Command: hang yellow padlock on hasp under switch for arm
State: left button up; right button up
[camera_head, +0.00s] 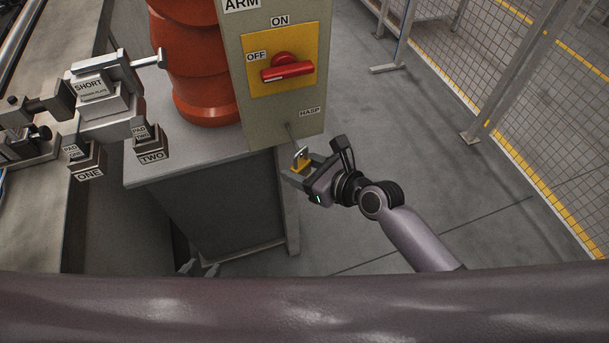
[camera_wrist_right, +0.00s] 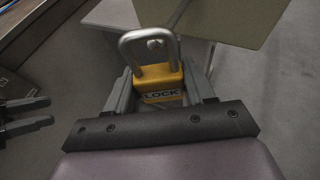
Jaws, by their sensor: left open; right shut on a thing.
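The yellow padlock (camera_head: 300,165) has a grey shackle pointing up. My right gripper (camera_head: 300,172) is shut on its body, just below the switch panel. In the right wrist view the padlock (camera_wrist_right: 161,86) sits between the fingers, with "LOCK" on its body. The thin hasp rod (camera_head: 291,133) comes out below the HASP label. In the wrist view the rod (camera_wrist_right: 178,14) runs down to the shackle, and a small round end shows inside the loop; I cannot tell whether it passes through. The red switch (camera_head: 287,70) is above. My left gripper (camera_head: 198,269) is open and empty, low beside the grey pedestal.
The panel (camera_head: 232,60) stands beside an orange column (camera_head: 195,70) on a grey pedestal (camera_head: 220,160). Labelled blocks ONE (camera_head: 88,172), TWO (camera_head: 150,152) and SHORT (camera_head: 92,88) are at left. Mesh fencing (camera_head: 530,100) stands at right, with open floor before it.

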jog(key=shift+w+a+f+b, duration=0.15)
jog(key=shift+w+a+b, duration=0.1)
jog(key=shift+w+b, duration=0.5)
jog(key=shift+w+a+f, duration=0.25)
jog(key=shift+w, duration=0.4)
jog(key=o, duration=1.2)
jog(key=shift+p+v, duration=0.85)
jog(key=shift+v, duration=2.75)
